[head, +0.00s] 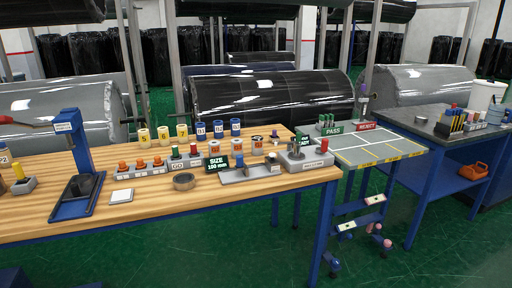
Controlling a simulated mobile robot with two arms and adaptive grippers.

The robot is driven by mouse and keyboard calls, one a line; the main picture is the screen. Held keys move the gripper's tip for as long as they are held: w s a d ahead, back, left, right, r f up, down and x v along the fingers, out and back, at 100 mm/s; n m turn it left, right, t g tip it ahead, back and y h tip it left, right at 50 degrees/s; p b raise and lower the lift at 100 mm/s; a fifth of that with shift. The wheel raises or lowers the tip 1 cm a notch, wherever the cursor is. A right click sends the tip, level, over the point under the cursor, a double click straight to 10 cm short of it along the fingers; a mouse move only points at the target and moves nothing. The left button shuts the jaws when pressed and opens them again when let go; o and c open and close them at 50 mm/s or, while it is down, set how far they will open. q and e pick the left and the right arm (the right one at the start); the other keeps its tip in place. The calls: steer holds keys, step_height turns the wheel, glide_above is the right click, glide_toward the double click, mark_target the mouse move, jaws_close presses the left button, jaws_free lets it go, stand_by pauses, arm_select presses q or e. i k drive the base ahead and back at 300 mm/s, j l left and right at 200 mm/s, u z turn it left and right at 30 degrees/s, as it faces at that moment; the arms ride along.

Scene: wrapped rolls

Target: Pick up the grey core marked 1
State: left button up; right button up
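I cannot make out a grey core marked 1 for certain. Several short cores stand upright along the back of the wooden table: cream and yellow ones (163,135) on the left, then blue ones (218,130). Smaller orange-banded ones (237,145) stand just in front to the right. The marks on them are too small to read surely. A grey-brown ring (184,181) lies on the table's front middle, with no readable mark. Neither of my grippers shows in the head view.
The wooden table (150,205) also holds a blue press (76,165), a grey peg rack (142,169), a size 100 mm sign (217,164) and a grey fixture (305,158). A pass/reject table (375,143) stands at right. Large wrapped rolls (270,97) lie behind.

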mark_target(257, 140)
steer(key=i+l+z, duration=0.4)
steer(key=i+l, duration=0.55)
steer(key=i, duration=0.1)
